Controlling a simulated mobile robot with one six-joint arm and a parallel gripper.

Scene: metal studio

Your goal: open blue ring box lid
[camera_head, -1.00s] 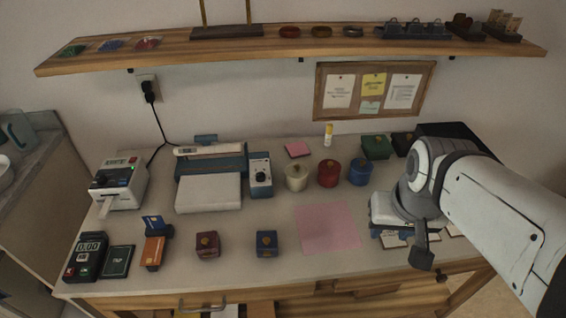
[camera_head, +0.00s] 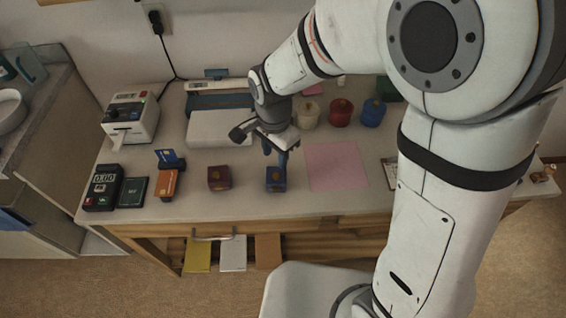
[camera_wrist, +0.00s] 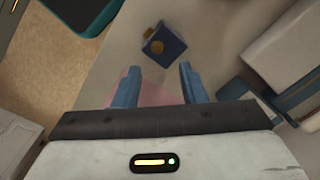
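The blue ring box (camera_head: 276,180) is a small dark blue cube with a gold-brown emblem. It stands on the table just left of the pink sheet, and its lid looks closed. In the wrist view the blue ring box (camera_wrist: 164,42) lies beyond the fingertips, near the top middle. My gripper (camera_head: 275,155) hangs above and slightly behind the box in the head view. In the wrist view my gripper's two blue fingers (camera_wrist: 158,78) are spread apart with nothing between them. The fingers do not appear to touch the box.
A dark red ring box (camera_head: 219,178) stands to the left, with a card holder (camera_head: 168,180) and payment terminal (camera_head: 102,187) beyond. The pink sheet (camera_head: 336,166) lies right. Round red (camera_head: 341,113) and blue (camera_head: 373,113) boxes stand behind. The table's front edge is close.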

